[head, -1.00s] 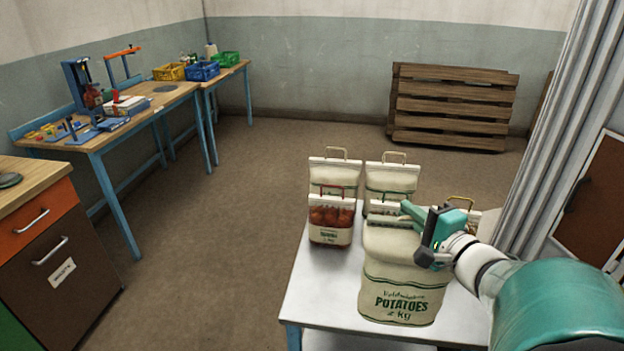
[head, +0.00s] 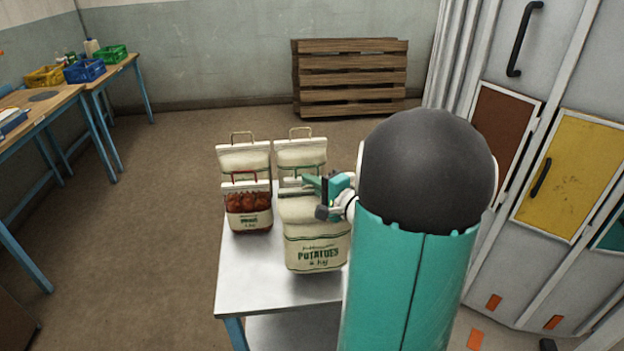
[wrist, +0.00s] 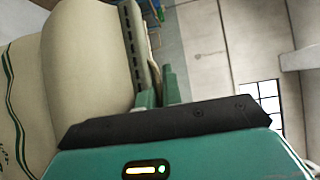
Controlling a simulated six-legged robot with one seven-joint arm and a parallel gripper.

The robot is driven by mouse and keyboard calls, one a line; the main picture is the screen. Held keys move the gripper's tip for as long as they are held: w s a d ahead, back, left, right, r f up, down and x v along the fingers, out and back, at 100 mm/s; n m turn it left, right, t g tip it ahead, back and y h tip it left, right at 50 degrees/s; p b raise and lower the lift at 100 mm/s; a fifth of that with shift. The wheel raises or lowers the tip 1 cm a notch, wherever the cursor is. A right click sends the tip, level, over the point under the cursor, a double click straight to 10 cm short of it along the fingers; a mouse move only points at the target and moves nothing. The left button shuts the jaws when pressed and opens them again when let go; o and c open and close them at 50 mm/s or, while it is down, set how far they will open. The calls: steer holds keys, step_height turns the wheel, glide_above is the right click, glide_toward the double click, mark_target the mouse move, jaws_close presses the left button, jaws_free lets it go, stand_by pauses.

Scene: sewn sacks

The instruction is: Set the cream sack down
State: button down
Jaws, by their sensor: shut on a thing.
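The cream sack (head: 318,243), printed POTATOES in green, stands upright at the front of the white table (head: 250,268). My gripper (head: 312,184) is shut on its top edge from the right. In the wrist view the cream sack (wrist: 88,60) fills the left side, with my gripper's fingers (wrist: 160,92) closed at its top seam. The head view does not show clearly whether the sack's base touches the table or hangs just above it. My arm hides the table's right part.
A red-handled sack with red contents (head: 248,210) stands close on the left. Two cream-topped sacks, one back left (head: 243,158) and one back right (head: 301,152), stand behind. Bare tabletop shows at the front left. Lockers (head: 570,170) stand at the right, and a pallet (head: 350,78) leans on the wall.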

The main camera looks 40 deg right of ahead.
steer(key=shift+w+d+f, duration=0.3)
steer(key=shift+w+f, duration=0.15)
steer(key=shift+f, duration=1.5)
steer(key=c, duration=2)
jaws_free()
steer(key=shift+f, duration=0.25)
steer(key=o, duration=0.4)
steer(key=shift+o, duration=0.2)
steer(key=shift+r, duration=0.1)
